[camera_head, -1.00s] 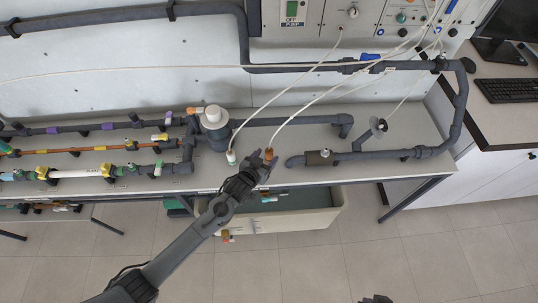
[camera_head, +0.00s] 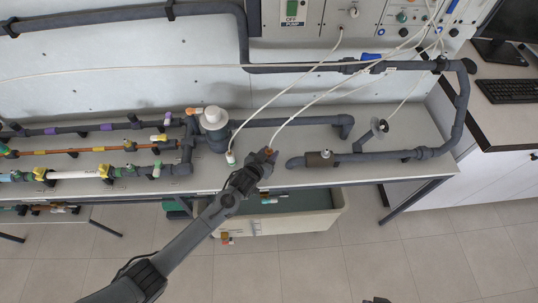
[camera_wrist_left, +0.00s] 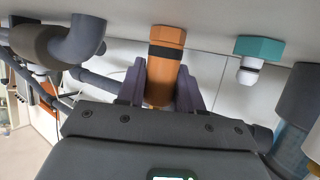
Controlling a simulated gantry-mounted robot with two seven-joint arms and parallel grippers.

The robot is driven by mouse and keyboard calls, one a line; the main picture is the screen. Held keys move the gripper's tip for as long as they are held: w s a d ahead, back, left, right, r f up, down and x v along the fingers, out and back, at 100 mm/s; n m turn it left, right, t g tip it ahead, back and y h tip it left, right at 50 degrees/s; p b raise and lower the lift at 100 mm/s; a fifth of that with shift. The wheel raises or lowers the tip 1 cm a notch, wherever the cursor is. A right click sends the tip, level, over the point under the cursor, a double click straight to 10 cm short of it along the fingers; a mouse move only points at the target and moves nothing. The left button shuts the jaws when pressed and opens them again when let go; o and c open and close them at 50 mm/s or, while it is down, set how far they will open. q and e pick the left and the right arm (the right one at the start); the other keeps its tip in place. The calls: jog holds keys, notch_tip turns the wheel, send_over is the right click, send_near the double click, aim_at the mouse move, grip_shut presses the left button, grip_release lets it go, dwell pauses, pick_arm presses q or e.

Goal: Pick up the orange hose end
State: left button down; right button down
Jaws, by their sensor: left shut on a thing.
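The orange hose end (camera_head: 267,151) is on a white hose, near the front edge of the bench in the head view. In the left wrist view the orange hose end (camera_wrist_left: 166,62), with a black band, sits between my two dark fingers. My left gripper (camera_head: 264,158) is shut on it, and its fingers (camera_wrist_left: 160,88) hide part of its sides. The orange end is at the pale bench surface; I cannot tell whether it touches. A dark part at the bottom edge of the head view, perhaps my right gripper (camera_head: 376,300), is mostly out of frame.
A second hose end with a teal collar (camera_wrist_left: 259,48) stands to one side; it also shows in the head view (camera_head: 230,158). Grey pipes (camera_head: 385,155) lie to the right and a valve manifold (camera_head: 80,172) to the left. A tub (camera_head: 285,222) is below the bench.

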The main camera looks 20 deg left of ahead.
aim_at(269, 151)
pick_arm(q)
jog(key=shift+r, duration=0.1)
jog(key=shift+r, duration=0.4)
notch_tip(269, 151, up, 3)
jog(key=shift+r+p, duration=0.2)
jog(key=shift+p, duration=0.4)
jog(key=s+d+r, duration=0.2)
jog(key=d+r, duration=0.1)
jog(key=d, duration=0.2)
jog(key=s+d+r+p, duration=0.1)
jog(key=s+d+r, duration=0.1)
jog(key=d, duration=0.4)
jog(key=shift+r, duration=0.85)
